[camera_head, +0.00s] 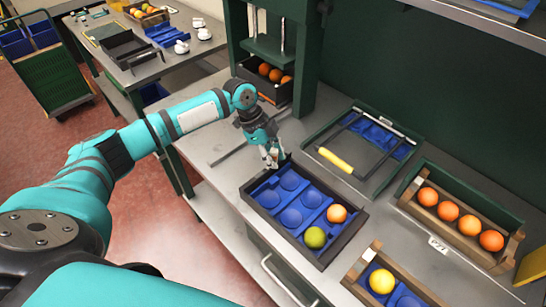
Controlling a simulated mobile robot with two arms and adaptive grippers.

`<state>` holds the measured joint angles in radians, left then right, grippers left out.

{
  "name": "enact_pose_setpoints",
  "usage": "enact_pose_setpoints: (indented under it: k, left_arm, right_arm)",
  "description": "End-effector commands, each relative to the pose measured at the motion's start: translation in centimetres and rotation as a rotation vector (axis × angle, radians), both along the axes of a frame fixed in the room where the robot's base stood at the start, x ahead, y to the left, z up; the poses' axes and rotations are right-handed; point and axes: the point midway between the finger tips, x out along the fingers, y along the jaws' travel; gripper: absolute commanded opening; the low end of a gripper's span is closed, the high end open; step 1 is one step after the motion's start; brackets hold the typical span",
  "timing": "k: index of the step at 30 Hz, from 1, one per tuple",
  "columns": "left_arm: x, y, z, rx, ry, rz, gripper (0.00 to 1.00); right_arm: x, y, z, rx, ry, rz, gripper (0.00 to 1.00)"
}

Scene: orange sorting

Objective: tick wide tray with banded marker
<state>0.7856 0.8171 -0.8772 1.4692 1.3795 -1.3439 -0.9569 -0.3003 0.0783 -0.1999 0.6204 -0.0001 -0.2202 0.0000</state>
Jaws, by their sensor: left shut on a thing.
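A dark tray (341,245) with a blue cupped insert sits on the grey bench in the middle. My left gripper (271,161) points down at the tray's far left corner. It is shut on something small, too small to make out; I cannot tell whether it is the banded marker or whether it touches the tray. No banded marker shows clearly elsewhere. My right gripper is not in view.
A green-framed tray (402,160) with a yellow handle (335,160) stands behind. A wooden crate (468,241) of oranges is at right, another (366,295) with a yellow fruit in front. A green post stands behind my arm. Bench left of the gripper is mostly clear.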

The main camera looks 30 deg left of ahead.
Motion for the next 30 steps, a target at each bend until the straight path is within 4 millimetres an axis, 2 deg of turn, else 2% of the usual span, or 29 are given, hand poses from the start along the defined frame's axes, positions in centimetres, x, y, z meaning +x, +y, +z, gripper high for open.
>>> enact_pose_setpoints:
  k: [30]
  left_arm:
    - [-1.2, 0.4, 0.0, 0.000, 0.001, 0.000, 0.00]
  right_arm:
    - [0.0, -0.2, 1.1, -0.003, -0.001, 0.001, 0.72]
